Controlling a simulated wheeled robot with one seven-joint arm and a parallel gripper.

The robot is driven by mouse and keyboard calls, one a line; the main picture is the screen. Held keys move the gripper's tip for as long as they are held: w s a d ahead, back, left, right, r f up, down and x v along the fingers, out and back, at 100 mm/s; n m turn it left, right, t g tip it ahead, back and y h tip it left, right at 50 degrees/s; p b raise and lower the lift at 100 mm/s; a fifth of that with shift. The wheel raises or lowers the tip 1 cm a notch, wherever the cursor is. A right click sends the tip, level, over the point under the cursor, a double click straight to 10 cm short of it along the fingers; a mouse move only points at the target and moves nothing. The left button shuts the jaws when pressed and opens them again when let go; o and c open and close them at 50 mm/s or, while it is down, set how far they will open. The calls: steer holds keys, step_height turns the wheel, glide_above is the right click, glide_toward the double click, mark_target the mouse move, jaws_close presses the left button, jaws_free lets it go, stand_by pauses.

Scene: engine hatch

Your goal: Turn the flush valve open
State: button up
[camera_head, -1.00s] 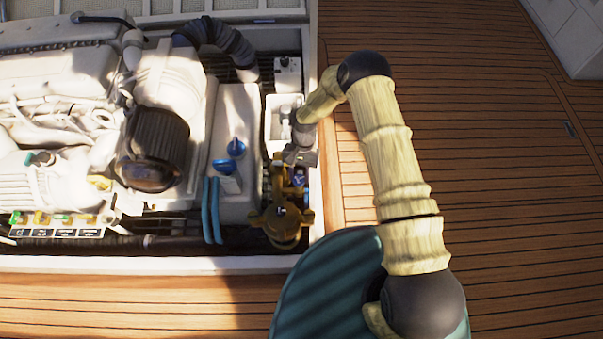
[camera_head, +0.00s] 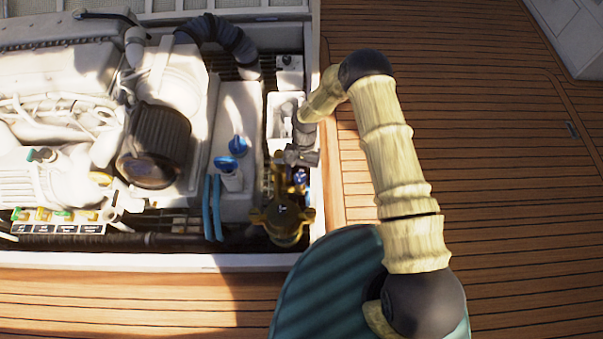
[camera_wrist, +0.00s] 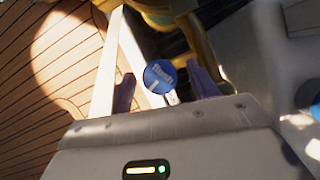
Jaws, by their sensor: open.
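In the wrist view my gripper (camera_wrist: 163,88) is open, with one dark purple finger on each side of the knob. A gap shows between the knob and each finger. I cannot tell how far the fingertips are from it in depth.
The hatch rim (camera_head: 316,120) runs close along the right of the valve. A white tank (camera_head: 238,195) with blue caps and blue hoses (camera_head: 212,208) are to its left. The engine (camera_head: 60,110) fills the left side. The wooden deck (camera_head: 500,200) at right is clear.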

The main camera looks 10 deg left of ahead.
steer(key=p+v, duration=0.4)
steer(key=v, duration=1.3)
steer(key=shift+r, duration=0.2)
steer(key=shift+w, duration=0.1)
steer(key=shift+d+r+m+y, duration=0.1)
steer(key=shift+d+m+y, duration=0.2)
steer(key=shift+d+m, duration=0.25)
steer(key=b+x, duration=0.4)
steer(key=x, duration=1.3)
steer(key=shift+f+b, duration=0.3)
